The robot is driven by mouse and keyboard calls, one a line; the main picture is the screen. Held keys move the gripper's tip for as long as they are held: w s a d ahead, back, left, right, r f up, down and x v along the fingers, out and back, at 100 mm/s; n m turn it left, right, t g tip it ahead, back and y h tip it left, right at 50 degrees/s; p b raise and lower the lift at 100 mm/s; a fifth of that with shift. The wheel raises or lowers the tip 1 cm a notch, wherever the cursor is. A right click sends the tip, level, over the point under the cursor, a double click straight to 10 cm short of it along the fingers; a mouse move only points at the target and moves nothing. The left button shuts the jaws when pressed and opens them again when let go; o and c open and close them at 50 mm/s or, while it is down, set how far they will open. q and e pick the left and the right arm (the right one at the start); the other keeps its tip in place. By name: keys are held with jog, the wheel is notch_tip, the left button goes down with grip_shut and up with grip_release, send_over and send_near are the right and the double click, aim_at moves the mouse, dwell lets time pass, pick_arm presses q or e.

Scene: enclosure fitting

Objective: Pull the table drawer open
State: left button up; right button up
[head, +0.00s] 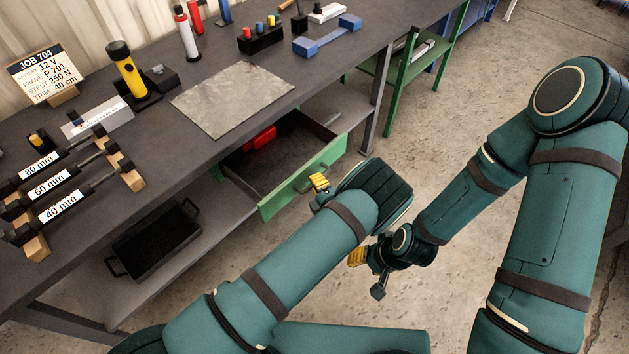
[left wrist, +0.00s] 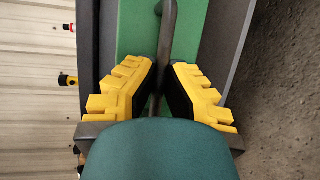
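The green-fronted table drawer (head: 303,178) stands pulled out from under the grey workbench, with its dark inside showing. A red object (head: 259,139) lies in it towards the back. My left gripper (head: 319,183) is at the drawer front. In the left wrist view, its yellow fingers (left wrist: 164,75) close in from both sides on the grey bar handle (left wrist: 168,25), against the green front (left wrist: 135,30). The pads appear to touch the handle. My right gripper (head: 366,270) hangs over the floor, away from the drawer; its finger gap is unclear.
A black tray (head: 153,240) sits on the lower shelf. The concrete floor before the drawer is clear except for my arms.

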pick_arm(q)
jog(key=o, duration=0.5)
jog(key=shift+d, duration=0.15)
notch_tip(320, 180, up, 10)
dwell(0.4)
